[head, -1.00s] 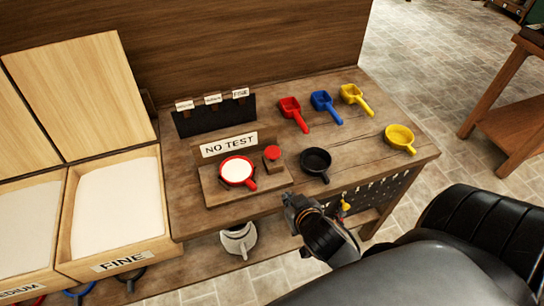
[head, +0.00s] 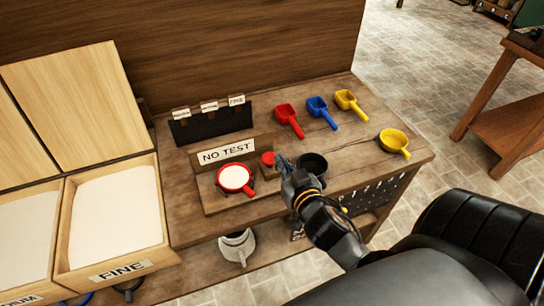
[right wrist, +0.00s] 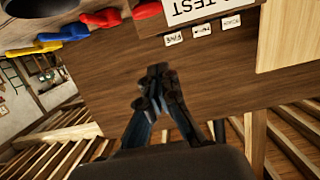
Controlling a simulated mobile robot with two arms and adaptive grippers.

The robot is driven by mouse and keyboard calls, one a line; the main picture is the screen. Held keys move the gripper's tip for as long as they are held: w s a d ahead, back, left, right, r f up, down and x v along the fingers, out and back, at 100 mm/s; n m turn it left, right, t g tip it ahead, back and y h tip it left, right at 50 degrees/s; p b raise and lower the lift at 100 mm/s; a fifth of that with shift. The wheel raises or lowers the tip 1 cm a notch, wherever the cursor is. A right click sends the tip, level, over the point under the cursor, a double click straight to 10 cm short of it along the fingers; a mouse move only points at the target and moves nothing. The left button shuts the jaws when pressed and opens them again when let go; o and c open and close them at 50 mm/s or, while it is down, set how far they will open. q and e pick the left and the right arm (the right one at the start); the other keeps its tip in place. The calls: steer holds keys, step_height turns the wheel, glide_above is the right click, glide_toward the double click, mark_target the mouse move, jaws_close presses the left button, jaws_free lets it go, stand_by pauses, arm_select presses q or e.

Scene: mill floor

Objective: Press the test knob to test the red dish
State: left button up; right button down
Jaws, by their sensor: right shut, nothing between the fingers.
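The red dish (head: 235,177), filled with white powder, sits on a low wooden test stand (head: 212,200) on the bench. The red test knob (head: 268,159) is on the stand, just right of the dish. The sign (head: 226,152) behind them reads NO TEST; part of it shows in the right wrist view (right wrist: 205,8). My right gripper (head: 283,164) is shut and empty, its tips just right of the knob in the head view. Whether they touch it I cannot tell. The gripper also shows in the right wrist view (right wrist: 157,72). My left gripper is not in view.
A black dish (head: 313,163) stands close behind my right gripper. A yellow dish (head: 394,141) and red (head: 288,118), blue (head: 320,110) and yellow (head: 348,101) scoops lie to the right. The bin labelled FINE (head: 120,271) is at left.

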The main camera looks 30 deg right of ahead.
steer(key=p, duration=0.1)
glide_above(272, 165)
steer(key=shift+w+f, duration=0.1)
steer(key=shift+f, duration=0.7)
step_height(272, 165, down, 3)
steer(key=shift+f, duration=0.65)
step_height(272, 165, down, 3)
steer(key=shift+r+b, duration=0.1)
steer(key=shift+b, duration=1.05)
steer(key=shift+r, duration=0.1)
